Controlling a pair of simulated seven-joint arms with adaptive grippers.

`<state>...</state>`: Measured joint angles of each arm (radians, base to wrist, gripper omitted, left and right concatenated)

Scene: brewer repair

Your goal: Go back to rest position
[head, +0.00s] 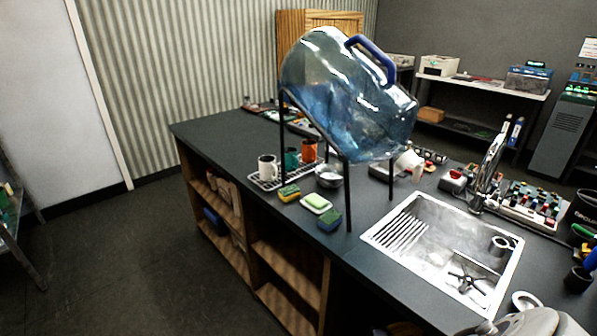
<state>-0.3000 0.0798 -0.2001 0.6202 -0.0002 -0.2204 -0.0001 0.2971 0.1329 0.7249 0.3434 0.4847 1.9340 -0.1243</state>
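Neither of my grippers shows in the head view. A pale grey rounded shape at the bottom right edge is cut off, and no fingers show on it. A large clear blue water jug (335,95) with a dark blue handle (372,58) lies tilted on a black stand (347,195), its neck pointing down to the right. A white fitting (409,162) sits by its mouth, above the counter.
The dark counter (225,140) holds a metal sink (415,205), a rack with mugs (267,168), a metal bowl (329,176), sponges (330,220) and a control board (530,205). A white ring (525,301) lies near the sink's front right corner. Open floor (130,260) lies left.

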